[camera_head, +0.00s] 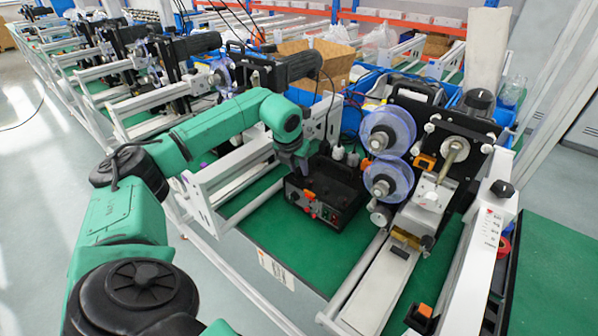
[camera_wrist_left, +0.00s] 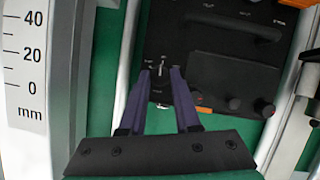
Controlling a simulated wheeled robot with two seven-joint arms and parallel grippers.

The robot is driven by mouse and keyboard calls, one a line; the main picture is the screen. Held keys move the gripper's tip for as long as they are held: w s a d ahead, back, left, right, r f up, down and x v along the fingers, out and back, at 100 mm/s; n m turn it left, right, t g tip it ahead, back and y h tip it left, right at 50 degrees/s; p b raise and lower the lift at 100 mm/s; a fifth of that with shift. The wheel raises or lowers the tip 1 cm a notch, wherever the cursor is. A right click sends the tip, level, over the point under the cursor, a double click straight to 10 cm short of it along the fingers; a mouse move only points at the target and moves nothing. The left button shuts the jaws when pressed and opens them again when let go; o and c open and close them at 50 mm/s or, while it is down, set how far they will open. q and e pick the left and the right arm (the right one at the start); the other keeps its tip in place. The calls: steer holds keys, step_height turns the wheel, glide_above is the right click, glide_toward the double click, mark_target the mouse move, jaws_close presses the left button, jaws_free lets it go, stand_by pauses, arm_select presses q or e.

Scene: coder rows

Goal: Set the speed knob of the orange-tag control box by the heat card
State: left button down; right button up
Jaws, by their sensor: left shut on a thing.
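The black control box (camera_head: 326,200) sits on the green mat below my left arm, with small orange and red parts on its front. In the left wrist view its dark panel (camera_wrist_left: 210,65) carries white markings and several knobs. My left gripper (camera_head: 301,165) points down at the box's back left part. In the left wrist view its two purple fingers (camera_wrist_left: 161,72) are shut on a small dark knob (camera_wrist_left: 160,69) with a white pointer mark; the fingers partly hide it. A white card (camera_head: 277,270) with print too small to read is on the front edge of the bench. My right gripper is not in view.
Two clear blue-tinted reels (camera_head: 388,130) and a metal mechanism stand right of the box. A pale rail (camera_head: 375,290) runs in front of them. White frame bars stand to the left. The green mat (camera_head: 300,240) in front of the box is clear.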

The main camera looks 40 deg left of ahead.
arm_select(q)
steer(key=shift+a+m, duration=0.1)
steer(key=shift+m, duration=0.5)
steer(key=shift+r, duration=0.1)
steer(key=c, duration=0.6)
jaws_free()
steer(key=shift+h, duration=0.3)
steer(key=b+v, duration=0.1)
steer(key=v, duration=1.3)
steer(key=shift+s+r+b, duration=0.15)
steer(key=shift+s+b, duration=0.15)
